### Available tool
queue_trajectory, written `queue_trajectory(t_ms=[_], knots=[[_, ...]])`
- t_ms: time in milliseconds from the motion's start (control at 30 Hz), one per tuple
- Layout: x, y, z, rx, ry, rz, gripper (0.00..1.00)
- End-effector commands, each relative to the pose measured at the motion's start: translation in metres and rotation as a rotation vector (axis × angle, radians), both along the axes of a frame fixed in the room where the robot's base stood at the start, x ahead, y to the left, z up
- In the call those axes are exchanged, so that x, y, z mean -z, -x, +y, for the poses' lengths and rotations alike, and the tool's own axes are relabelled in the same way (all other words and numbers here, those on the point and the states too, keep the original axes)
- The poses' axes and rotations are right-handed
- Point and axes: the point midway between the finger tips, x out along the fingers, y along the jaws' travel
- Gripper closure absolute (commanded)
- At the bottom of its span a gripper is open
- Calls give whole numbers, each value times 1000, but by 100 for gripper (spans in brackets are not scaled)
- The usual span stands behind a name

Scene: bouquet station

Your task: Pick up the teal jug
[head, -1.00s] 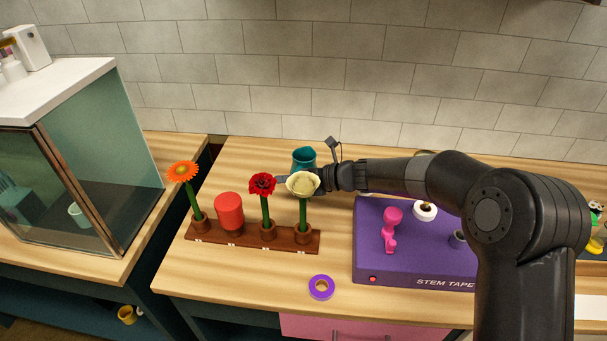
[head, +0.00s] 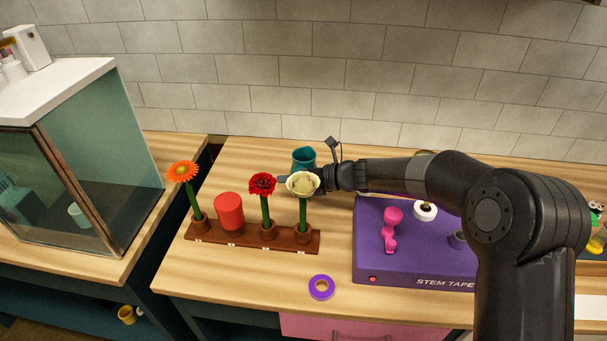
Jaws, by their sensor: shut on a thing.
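The teal jug (head: 304,156) stands on the wooden counter behind the flower rack, near the wall. Only its upper part shows; the cream flower and my gripper cover the rest. My gripper (head: 290,181) reaches in from the right at the jug, behind the cream flower (head: 304,184). Its fingers are mostly hidden, and it is shut on the jug. I cannot see whether the jug's base touches the counter.
A purple stem tape box (head: 400,264) lies right. A purple tape roll (head: 321,287) lies in front. A glass cabinet (head: 95,165) stands left.

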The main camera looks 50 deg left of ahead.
Motion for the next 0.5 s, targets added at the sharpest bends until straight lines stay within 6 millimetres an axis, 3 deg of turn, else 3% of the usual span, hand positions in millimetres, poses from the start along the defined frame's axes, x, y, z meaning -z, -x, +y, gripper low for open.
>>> queue_trajectory(t_ms=[500], knots=[[-8, 0, 0, 1, -3, -1, 100]])
